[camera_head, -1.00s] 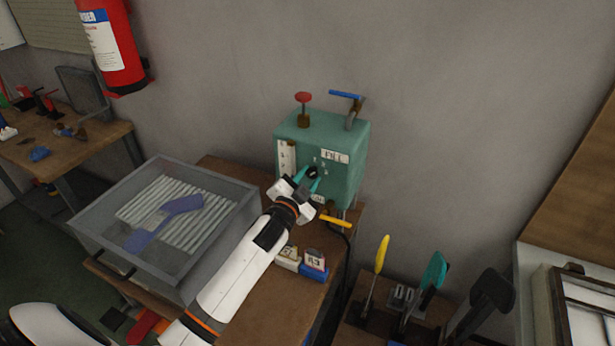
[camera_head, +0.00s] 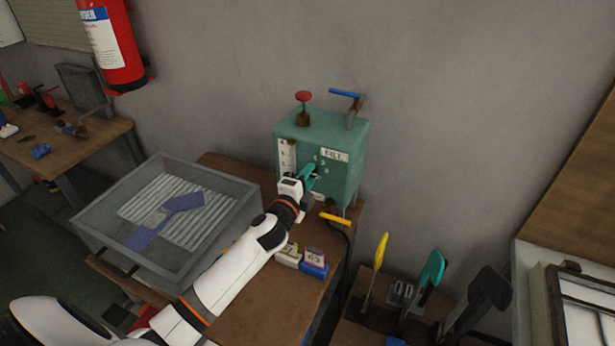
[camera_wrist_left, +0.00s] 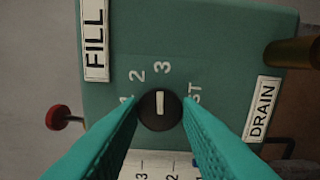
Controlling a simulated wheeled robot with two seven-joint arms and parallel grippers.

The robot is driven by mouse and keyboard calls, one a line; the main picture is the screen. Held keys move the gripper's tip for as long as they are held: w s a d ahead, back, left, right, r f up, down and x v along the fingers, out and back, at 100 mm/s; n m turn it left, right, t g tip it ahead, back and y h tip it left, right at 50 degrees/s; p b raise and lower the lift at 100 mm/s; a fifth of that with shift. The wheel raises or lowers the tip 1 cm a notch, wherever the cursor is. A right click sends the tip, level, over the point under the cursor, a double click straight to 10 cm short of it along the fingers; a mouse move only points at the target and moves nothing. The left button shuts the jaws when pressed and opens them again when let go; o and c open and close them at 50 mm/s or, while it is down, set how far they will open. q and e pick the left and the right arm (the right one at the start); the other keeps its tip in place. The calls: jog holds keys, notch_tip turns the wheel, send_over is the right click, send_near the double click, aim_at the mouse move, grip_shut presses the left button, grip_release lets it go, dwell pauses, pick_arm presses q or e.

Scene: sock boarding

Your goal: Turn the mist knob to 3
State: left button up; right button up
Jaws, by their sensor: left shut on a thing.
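The mist knob (camera_wrist_left: 160,120) is a round black dial with a white pointer line, on the front of the green tank (camera_head: 348,180). In the left wrist view the pointer line stands upright, toward the printed 3 (camera_wrist_left: 162,67). The 2 (camera_wrist_left: 137,76) is to its left, and the MIST label (camera_wrist_left: 194,94) is partly covered on the right. My left gripper (camera_wrist_left: 160,112) has its teal fingers on either side of the knob and is shut on it. In the head view my left gripper (camera_head: 311,176) hides most of the knob. My right gripper is not in view.
A red-topped valve (camera_head: 303,97) and a blue-handled valve (camera_head: 346,94) stand on the tank, with a yellow drain lever (camera_head: 335,219) below. A grey tray (camera_head: 104,236) is left of my arm. Small labelled blocks (camera_head: 314,262) sit in front of the tank.

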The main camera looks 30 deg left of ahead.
pick_arm(q)
jog(key=shift+m, duration=0.5)
jog(key=o, duration=0.9)
jog(key=shift+o, duration=0.2)
jog(key=shift+s, duration=0.1)
jog(key=s+b, duration=0.2)
jog(key=s, duration=1)
jog(key=shift+d, duration=0.35)
jog(key=shift+f, duration=0.1)
